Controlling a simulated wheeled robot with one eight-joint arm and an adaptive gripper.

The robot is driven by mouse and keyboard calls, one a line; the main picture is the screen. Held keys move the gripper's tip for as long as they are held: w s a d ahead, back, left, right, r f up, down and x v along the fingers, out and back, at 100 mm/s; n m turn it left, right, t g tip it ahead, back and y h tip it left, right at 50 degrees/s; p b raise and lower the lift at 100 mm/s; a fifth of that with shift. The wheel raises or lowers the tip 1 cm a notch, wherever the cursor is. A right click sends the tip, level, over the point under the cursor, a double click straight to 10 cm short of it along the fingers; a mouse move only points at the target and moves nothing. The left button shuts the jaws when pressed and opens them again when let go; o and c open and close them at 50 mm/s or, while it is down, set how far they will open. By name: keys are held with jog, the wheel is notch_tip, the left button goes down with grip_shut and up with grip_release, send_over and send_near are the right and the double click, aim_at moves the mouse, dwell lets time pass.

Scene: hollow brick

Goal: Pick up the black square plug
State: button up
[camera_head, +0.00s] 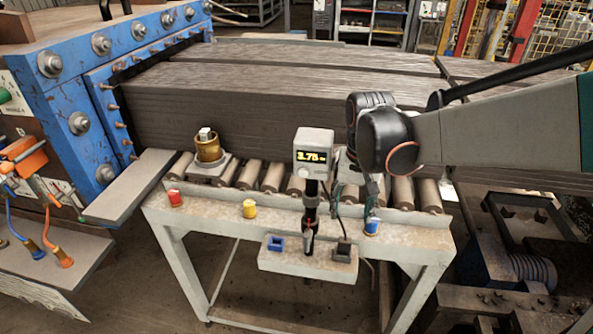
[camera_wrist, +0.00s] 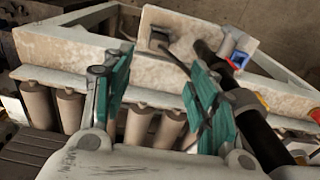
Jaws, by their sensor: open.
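The black square plug (camera_head: 343,250) sits on the small pale shelf (camera_head: 290,264) at the front of the conveyor frame, with a dark cable rising from it. It also shows at the top of the wrist view (camera_wrist: 159,38). A blue square socket (camera_head: 277,243) is on the same shelf, to the left; it also shows in the wrist view (camera_wrist: 238,60). My gripper (camera_wrist: 160,60) is open and empty, its two teal-padded fingers spread, with the plug beyond the gap between the tips. In the head view my gripper (camera_head: 355,197) is above the shelf, partly hidden.
A grey display (camera_head: 314,147) on a black post stands left of my gripper, close to the right finger in the wrist view. Conveyor rollers (camera_head: 273,176) run behind. Red (camera_head: 175,198), yellow (camera_head: 249,209) and blue (camera_head: 372,226) buttons line the frame. A brass part (camera_head: 208,147) stands left.

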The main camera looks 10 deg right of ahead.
aim_at(345, 239)
jog(key=f, duration=0.3)
jog(key=f+b, duration=0.1)
jog(key=f, duration=0.5)
jog(key=shift+w+b, duration=0.3)
jog(key=shift+w, duration=0.05)
notch_tip(345, 239, down, 5)
jog(key=shift+w+d+r+b, duration=0.1)
jog(key=shift+b, duration=0.65)
jog(key=c, duration=1.1)
